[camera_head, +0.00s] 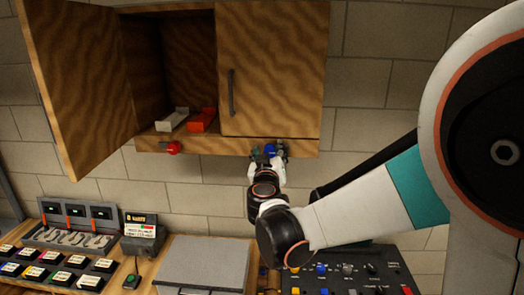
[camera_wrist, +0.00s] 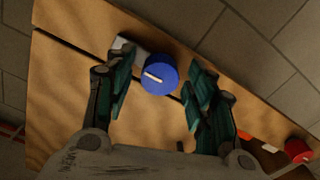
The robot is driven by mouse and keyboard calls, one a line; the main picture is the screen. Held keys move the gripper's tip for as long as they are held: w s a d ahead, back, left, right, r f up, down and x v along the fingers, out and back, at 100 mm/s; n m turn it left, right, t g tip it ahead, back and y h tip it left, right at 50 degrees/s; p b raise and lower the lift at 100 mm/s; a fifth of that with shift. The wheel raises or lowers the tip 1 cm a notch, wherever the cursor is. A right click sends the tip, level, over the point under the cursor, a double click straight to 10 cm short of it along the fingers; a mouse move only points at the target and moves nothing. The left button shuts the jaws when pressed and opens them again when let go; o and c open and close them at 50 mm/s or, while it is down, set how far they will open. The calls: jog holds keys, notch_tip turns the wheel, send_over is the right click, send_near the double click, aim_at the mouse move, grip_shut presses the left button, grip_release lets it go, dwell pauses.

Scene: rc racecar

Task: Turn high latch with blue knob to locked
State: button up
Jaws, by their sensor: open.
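The blue knob (camera_head: 270,150) sits on the bottom rail of the wall cabinet, under the closed right door. In the wrist view the blue knob (camera_wrist: 159,75) has a white line on its face and a grey latch piece (camera_wrist: 128,47) beside it. My gripper (camera_head: 268,156) is just in front of the knob. In the wrist view my gripper (camera_wrist: 160,88) is open, with one teal finger on each side of the knob. I cannot tell if either finger touches it. A red knob (camera_head: 173,148) is on the same rail to the left.
The cabinet's left door (camera_head: 75,85) hangs open. A white block (camera_head: 172,119) and a red-orange block (camera_head: 203,119) lie inside. Below are a grey case (camera_head: 205,262), a black control panel (camera_head: 345,272) and a workbench with several labelled bins. The wall beneath the cabinet is bare.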

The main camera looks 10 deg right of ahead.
jog(key=shift+s, duration=0.15)
jog(key=shift+c, duration=0.2)
jog(key=c, duration=1)
jog(key=shift+n, duration=0.3)
jog(key=n+b, duration=0.7)
jog(key=n, duration=1)
jog(key=shift+a+f+b, duration=0.1)
jog(key=shift+b, duration=0.2)
jog(key=shift+n, duration=0.3)
